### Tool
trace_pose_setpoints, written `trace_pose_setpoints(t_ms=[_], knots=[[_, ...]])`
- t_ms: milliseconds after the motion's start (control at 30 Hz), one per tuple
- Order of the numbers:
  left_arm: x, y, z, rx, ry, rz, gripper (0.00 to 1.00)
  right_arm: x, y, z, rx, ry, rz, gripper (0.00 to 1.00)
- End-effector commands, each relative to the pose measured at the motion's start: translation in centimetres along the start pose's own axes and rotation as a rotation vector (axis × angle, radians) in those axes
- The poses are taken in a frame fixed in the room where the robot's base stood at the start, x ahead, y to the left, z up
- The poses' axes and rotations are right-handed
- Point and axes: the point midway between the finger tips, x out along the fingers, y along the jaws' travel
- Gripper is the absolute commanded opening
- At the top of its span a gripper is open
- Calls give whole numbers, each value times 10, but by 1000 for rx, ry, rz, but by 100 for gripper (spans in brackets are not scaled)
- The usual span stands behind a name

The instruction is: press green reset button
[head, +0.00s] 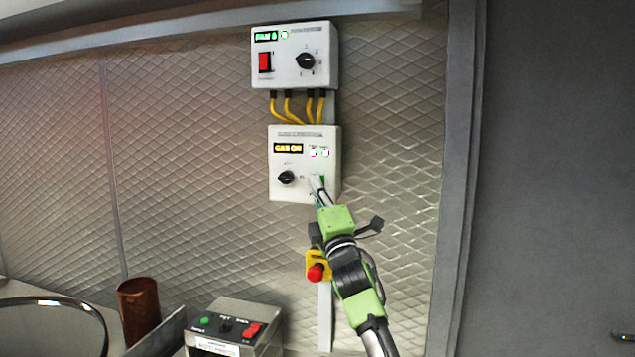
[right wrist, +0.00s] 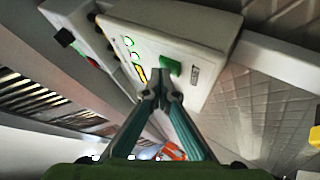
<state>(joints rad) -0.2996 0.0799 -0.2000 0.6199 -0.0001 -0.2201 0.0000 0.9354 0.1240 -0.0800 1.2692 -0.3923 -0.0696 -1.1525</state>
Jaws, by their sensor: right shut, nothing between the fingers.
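The lower white wall box (head: 305,190) has a lit yellow "GAS ON" display (head: 288,148), a black knob (head: 286,177) and a green button (head: 323,179) at its lower right. The green button (right wrist: 171,68) also shows in the right wrist view, on the box face. My right gripper (head: 317,184) is shut and empty, with its tips at the button in the head view. In the right wrist view the closed tips (right wrist: 164,93) are just below the button; I cannot tell whether they touch it. My left gripper is out of view.
An upper white box (head: 325,75) with a red switch (head: 265,62) hangs above, joined by yellow cables. A red stop button (head: 316,272) is beside my right arm. A metal control box (head: 268,340) with another green button (head: 205,321) and a copper cup (head: 138,305) stand below left.

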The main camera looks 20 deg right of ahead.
Motion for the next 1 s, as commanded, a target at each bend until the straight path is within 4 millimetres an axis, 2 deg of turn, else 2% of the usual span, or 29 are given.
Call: trace_pose_setpoints(t_ms=[200,567,1000], knots=[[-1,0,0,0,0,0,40,-9,4,-6,-1,1,-1,0],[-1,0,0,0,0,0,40,-10,6,-8,0,1,0,0],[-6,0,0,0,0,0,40,-39,27,-29,1,2,0,0]])
